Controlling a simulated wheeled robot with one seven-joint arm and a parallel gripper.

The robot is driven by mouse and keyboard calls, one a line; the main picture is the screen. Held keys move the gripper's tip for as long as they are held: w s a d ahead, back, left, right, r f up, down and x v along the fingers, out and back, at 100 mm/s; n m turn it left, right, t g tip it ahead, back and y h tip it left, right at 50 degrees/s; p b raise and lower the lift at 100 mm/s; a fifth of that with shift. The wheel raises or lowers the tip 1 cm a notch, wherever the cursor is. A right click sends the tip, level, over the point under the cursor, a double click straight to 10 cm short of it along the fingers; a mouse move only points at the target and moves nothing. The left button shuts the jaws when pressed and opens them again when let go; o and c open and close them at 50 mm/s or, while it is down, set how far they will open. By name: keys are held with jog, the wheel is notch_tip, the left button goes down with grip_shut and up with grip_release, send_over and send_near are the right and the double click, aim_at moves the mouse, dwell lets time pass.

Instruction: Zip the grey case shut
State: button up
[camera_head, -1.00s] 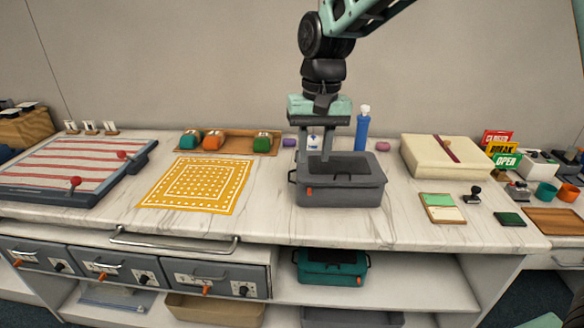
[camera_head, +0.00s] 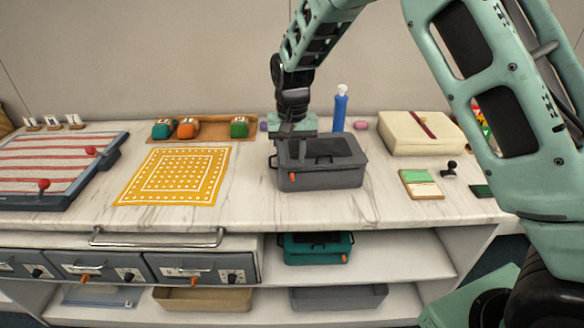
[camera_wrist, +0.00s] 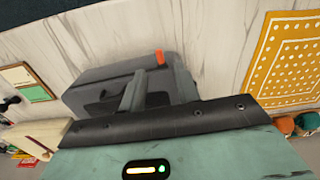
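The grey case (camera_head: 325,181) stands on the marble counter, with a small orange tab (camera_head: 293,177) low on its front left. It also shows in the wrist view (camera_wrist: 88,77), with the orange tab (camera_wrist: 159,57) near its edge. A darker panel shows on its top; I cannot tell how far its zip is closed. My gripper (camera_head: 291,155) points down at the case's left end. The fingers are partly lost against the grey case, so I cannot tell their gap or whether they touch it.
A yellow dotted mat (camera_head: 178,177) lies left of the case. A blue bottle (camera_head: 340,110) stands behind it, and a cream box (camera_head: 420,135) is to the right. A teal case (camera_head: 315,248) sits on the shelf below. Bare counter lies in front of the grey case.

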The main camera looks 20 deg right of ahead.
aim_at(292, 176)
jog(key=shift+f, duration=2.55)
grip_shut()
